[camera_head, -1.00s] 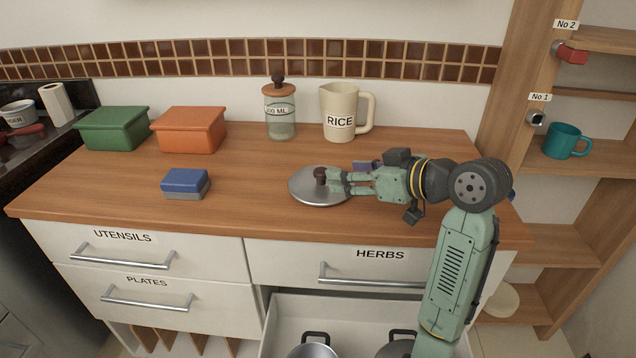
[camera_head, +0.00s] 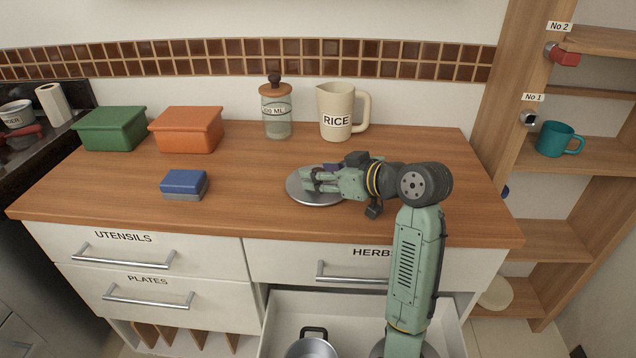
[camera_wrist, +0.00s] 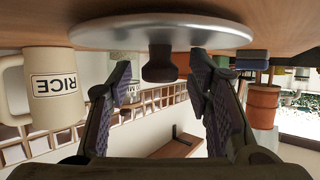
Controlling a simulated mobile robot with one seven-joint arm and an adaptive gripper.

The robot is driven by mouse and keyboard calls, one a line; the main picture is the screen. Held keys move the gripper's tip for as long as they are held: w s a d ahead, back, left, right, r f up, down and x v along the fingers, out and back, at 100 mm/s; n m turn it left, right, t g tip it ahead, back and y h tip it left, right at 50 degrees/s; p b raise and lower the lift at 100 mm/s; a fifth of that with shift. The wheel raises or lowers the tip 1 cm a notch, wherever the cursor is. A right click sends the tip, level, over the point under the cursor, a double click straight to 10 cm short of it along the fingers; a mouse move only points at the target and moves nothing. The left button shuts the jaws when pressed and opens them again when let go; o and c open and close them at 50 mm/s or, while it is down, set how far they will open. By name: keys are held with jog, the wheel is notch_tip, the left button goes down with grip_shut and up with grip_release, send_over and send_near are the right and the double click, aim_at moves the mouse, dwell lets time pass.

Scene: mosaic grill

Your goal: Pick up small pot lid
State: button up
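The small pot lid (camera_head: 309,200), a round silver disc, lies on the wooden counter near its front edge. Its dark brown knob (camera_wrist: 160,64) shows in the wrist view, which looks upside down. My gripper (camera_head: 310,180) reaches in low and level from the right over the lid. In the wrist view, its two fingers are apart with the knob between their tips, and a gap shows on each side. In the head view, the fingers hide the knob. The lid (camera_wrist: 160,30) rests flat.
A blue sponge-like block (camera_head: 185,184) lies to the left. Orange (camera_head: 187,130) and green (camera_head: 111,129) boxes, a glass jar (camera_head: 277,112) and the RICE jug (camera_head: 336,113) stand at the back. An open drawer with pots (camera_head: 312,348) is below. Shelves (camera_head: 585,150) stand at right.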

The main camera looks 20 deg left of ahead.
grip_shut()
dwell(0.3)
jog(key=shift+r, duration=0.1)
